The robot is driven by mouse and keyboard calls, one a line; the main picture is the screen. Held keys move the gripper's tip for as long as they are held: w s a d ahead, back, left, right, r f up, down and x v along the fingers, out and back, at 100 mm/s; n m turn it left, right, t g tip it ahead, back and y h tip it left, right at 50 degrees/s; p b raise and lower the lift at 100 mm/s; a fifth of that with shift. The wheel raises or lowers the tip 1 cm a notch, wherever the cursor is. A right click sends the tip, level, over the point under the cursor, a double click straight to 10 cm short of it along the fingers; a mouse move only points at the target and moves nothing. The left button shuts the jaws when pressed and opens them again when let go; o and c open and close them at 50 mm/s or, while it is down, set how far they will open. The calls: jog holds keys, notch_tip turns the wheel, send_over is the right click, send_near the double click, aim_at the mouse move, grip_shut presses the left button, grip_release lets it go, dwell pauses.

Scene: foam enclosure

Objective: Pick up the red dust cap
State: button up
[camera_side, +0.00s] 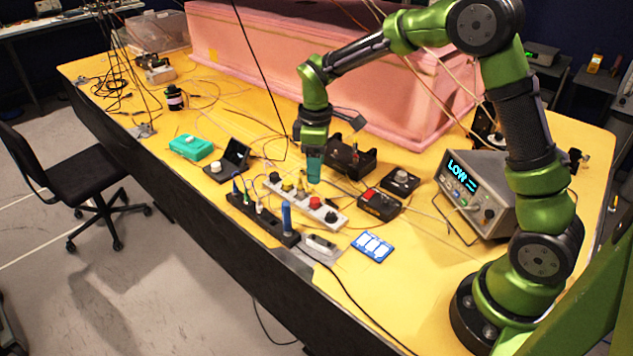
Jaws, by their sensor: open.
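A small red cap (315,202) sits on a white strip (340,221) that lies across the middle of the yellow table. My gripper (313,180) points down just above the strip, close to the red cap and slightly behind it. It is open. The fingers are small in this view, and I cannot tell whether anything stands between them. A red-topped part also shows on a dark box (380,204) to the right.
A black strip (262,220) with a blue upright piece (286,218) lies in front. A blue-and-white card (372,246), a grey instrument (484,190) and a teal box (191,147) stand around. The pink foam enclosure (300,60) is behind.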

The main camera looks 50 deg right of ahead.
aim_at(316, 199)
notch_tip(316, 199, down, 8)
jog(key=shift+s+a+f, duration=0.1)
jog(key=shift+a+f, duration=0.05)
jog(key=shift+f, duration=0.1)
grip_shut()
dwell(0.5)
